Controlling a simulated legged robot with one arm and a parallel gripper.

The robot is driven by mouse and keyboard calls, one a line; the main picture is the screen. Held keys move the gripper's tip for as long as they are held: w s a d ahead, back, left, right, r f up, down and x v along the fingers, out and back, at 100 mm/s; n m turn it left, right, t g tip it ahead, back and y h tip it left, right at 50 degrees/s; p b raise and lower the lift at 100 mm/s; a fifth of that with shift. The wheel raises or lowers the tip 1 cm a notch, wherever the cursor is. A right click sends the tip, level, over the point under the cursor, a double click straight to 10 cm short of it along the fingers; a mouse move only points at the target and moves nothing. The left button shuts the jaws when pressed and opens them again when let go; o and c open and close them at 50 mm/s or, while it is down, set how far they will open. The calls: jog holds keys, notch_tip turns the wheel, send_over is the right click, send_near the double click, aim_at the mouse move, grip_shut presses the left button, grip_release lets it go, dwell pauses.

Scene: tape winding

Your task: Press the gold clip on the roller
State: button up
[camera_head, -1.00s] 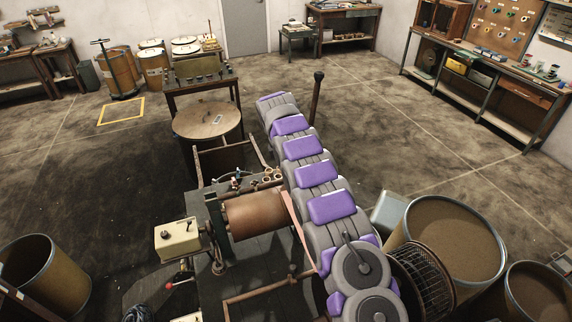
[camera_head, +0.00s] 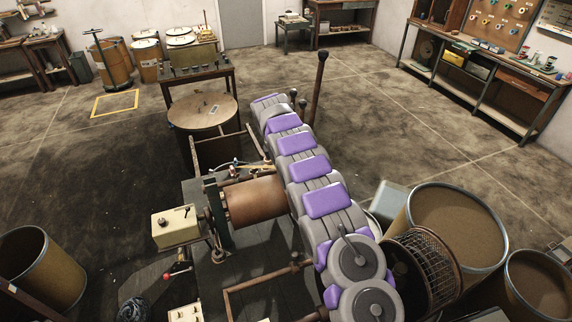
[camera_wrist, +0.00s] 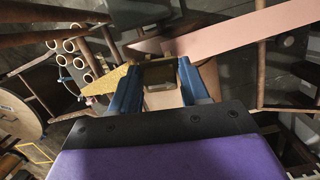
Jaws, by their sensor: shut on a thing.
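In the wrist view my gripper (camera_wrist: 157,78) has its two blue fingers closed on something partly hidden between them. A gold, speckled piece, which looks like the gold clip (camera_wrist: 106,81), sticks out to the left of the left finger. A thin yellow bar, likely the same clip (camera_head: 257,168), shows in the head view just behind the copper roller (camera_head: 257,201). My arm hides the gripper and the roller's right end there. A pink tape strip (camera_wrist: 240,29) runs above the fingers toward the upper right of the wrist view. Contact between clip and roller cannot be made out.
A cream control box (camera_head: 176,226) stands left of the roller. A round wooden top (camera_head: 203,110) is behind the machine. A wire cage drum (camera_head: 437,262) and large barrels (camera_head: 456,218) crowd the right. Open floor lies beyond the machine.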

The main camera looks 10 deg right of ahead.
jog(key=shift+a, duration=0.35)
jog(key=shift+d, duration=0.95)
jog(key=shift+a+f, duration=0.3)
jog(key=shift+a, duration=0.45)
jog(key=shift+d, duration=0.55)
jog(key=shift+a+r+p, duration=0.2)
jog(key=shift+r+p, duration=0.35)
jog(key=shift+r, duration=0.3)
jog(key=shift+a+r+p, duration=0.2)
jog(key=shift+r+p, duration=0.3)
jog(key=shift+r, duration=0.3)
jog(key=shift+w+d+r+p, duration=0.15)
jog(key=shift+r+p, duration=0.45)
jog(key=shift+r, duration=0.4)
jog(key=shift+s+d+r+p, duration=0.1)
jog(key=shift+r+p, duration=0.5)
jog(key=shift+r, duration=0.35)
notch_tip(320, 180, up, 7)
jog(key=p, duration=0.4)
jog(key=shift+f+p, duration=0.15)
jog(key=shift+p, duration=0.25)
jog(key=shift+a+f, duration=0.1)
